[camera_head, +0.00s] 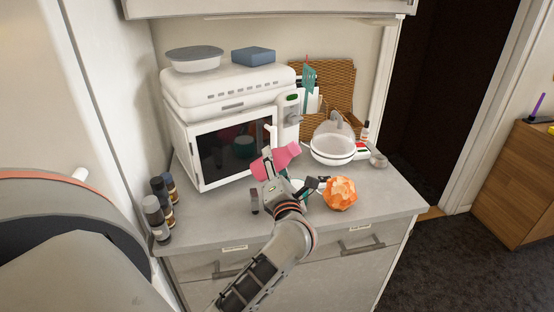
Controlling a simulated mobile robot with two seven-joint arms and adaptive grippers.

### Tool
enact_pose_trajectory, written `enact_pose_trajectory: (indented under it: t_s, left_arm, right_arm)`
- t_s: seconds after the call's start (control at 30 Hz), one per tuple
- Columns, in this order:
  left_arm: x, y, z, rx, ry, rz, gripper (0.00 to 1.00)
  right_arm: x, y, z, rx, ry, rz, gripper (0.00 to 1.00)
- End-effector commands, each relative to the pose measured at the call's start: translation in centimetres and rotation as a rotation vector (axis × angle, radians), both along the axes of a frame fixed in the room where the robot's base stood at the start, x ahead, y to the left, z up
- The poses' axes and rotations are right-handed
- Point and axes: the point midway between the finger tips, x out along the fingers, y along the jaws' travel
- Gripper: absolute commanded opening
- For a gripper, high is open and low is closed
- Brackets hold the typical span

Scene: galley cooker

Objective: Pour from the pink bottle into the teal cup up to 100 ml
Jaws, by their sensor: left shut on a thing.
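The pink bottle (284,155) is held above the counter in front of the microwave, tilted far over, with its right end higher in the picture. My left gripper (268,168) is shut on it. I cannot tell whether anything flows from the bottle. The level in the cup cannot be seen. My right gripper is not in view.
The white microwave (187,151) stands behind the bottle. An orange faceted object (340,193) sits right of my wrist. Several dark bottles (153,213) stand at the counter's left edge. A domed white appliance (333,145) is at back right. The counter's front right (385,200) is free.

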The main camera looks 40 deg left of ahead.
Motion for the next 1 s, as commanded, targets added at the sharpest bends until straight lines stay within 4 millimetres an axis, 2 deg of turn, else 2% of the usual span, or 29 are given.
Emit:
enact_pose_trajectory:
  t_s: [0.67,1.0]
  left_arm:
    - [-0.24,0.26,-0.52,0.056,0.050,-0.001,0.08]
    - [-0.67,0.70,-1.06,0.187,0.174,0.000,0.08]
  right_arm:
    - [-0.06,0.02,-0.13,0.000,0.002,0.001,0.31]
    - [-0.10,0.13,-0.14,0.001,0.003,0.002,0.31]
